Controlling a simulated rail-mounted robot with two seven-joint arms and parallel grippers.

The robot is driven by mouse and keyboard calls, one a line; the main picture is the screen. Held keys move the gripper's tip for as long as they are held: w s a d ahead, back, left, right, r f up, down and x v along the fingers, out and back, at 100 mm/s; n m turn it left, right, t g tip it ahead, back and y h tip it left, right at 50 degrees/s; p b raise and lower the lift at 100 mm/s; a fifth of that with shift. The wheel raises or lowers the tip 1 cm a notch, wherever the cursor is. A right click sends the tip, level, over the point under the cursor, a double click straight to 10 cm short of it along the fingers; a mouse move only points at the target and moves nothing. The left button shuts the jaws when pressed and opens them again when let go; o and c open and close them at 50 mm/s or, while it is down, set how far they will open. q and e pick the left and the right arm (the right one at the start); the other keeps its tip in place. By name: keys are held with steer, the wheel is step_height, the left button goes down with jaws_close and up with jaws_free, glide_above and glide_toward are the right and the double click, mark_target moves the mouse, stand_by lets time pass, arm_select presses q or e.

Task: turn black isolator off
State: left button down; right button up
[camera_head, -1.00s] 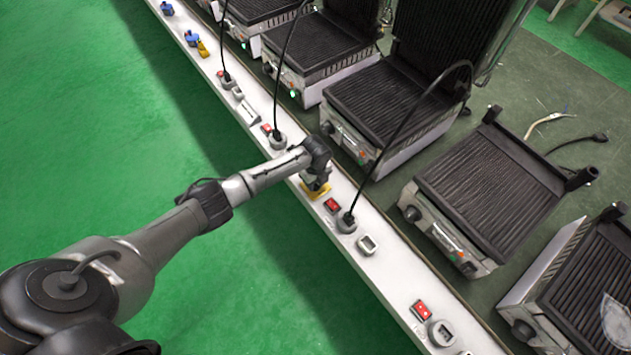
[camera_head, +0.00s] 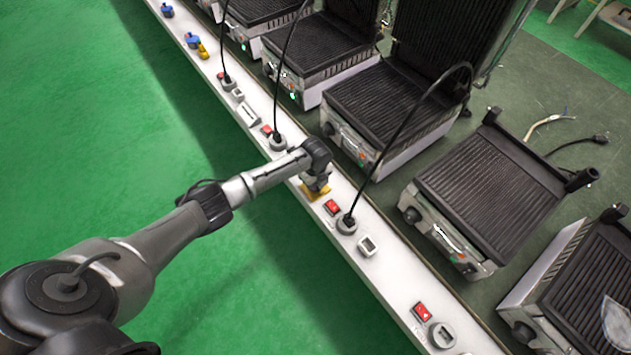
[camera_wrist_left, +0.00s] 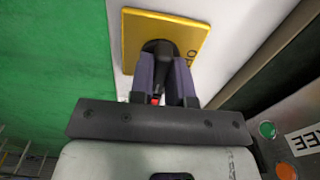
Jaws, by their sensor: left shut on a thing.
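The black isolator (camera_wrist_left: 158,47) is a dark knob on a square yellow plate (camera_wrist_left: 187,24), fixed to the white rail. In the head view the yellow plate (camera_head: 322,191) shows partly beneath my left gripper (camera_head: 314,187). In the left wrist view my left gripper (camera_wrist_left: 161,75) has its two fingers on either side of the knob and is shut on it. The fingers hide the knob's sides, and its exact turn is hard to tell. My right gripper is in neither view.
A red switch (camera_head: 332,207) and a grey socket with a black plug (camera_head: 346,224) sit beside the yellow plate on the white rail (camera_head: 390,278). Contact grills (camera_head: 490,187) stand right of the rail. Another yellow isolator (camera_head: 203,50) is further up. Green floor lies left.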

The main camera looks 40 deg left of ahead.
arm_select(q)
steer(key=shift+r+n+p, duration=0.2)
steer(key=shift+n+p, duration=0.8)
steer(key=shift+p, duration=0.1)
steer(key=shift+n+p, duration=0.75)
steer(key=shift+n, duration=0.15)
steer(key=n+p, duration=0.1)
steer(key=n, duration=0.1)
steer(key=shift+n+p, duration=0.3)
steer(key=shift+p, duration=0.1)
steer(key=n+p, duration=0.1)
steer(key=n, duration=0.1)
steer(key=shift+f+n, duration=0.1)
steer(key=shift+n, duration=0.3)
steer(key=n+p, duration=0.2)
steer(key=n, duration=0.2)
steer(key=shift+d, duration=0.1)
steer(key=shift+f+n+p, duration=0.1)
steer(key=shift+n+p, duration=0.3)
steer(key=shift+n, duration=1.8)
